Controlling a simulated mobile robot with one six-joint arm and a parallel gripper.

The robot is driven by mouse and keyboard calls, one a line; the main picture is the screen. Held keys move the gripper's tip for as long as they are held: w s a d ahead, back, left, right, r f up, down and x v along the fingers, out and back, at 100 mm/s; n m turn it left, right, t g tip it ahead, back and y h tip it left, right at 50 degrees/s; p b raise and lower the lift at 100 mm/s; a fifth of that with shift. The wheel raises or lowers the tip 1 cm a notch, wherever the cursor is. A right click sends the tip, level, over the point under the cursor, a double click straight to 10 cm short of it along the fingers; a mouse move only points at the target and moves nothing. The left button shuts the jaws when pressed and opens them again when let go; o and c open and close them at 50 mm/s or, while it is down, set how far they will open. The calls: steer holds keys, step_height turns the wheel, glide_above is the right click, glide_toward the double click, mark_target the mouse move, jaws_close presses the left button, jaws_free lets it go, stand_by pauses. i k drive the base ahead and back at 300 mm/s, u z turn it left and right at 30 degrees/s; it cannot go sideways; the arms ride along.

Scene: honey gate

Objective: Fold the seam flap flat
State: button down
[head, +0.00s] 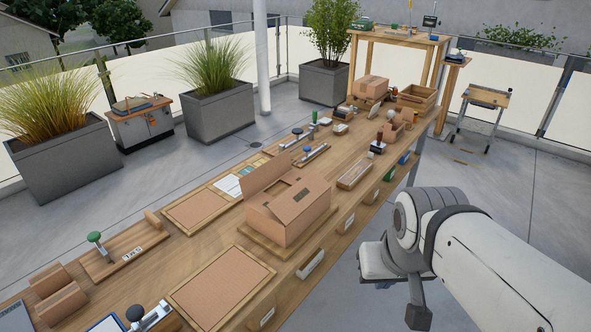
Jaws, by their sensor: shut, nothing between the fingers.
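A brown cardboard box (287,219) sits on a thin wooden board near the middle of the long wooden bench. One flap (268,173) stands raised along its far left edge. The right part of its top slopes down and bears a small dark label, and an opening shows beside the raised flap. My gripper (418,316) hangs below the end of my arm, to the right of the box and apart from it, off the bench's near edge. It is shut and empty, though its fingers show only in part.
Stamps and small boxes stand at the far end. A taller table (400,36) stands behind. Open floor lies right of the bench.

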mark_target(293, 202)
steer(key=u, duration=0.05)
steer(key=i, duration=0.95)
steer(key=z, duration=0.05)
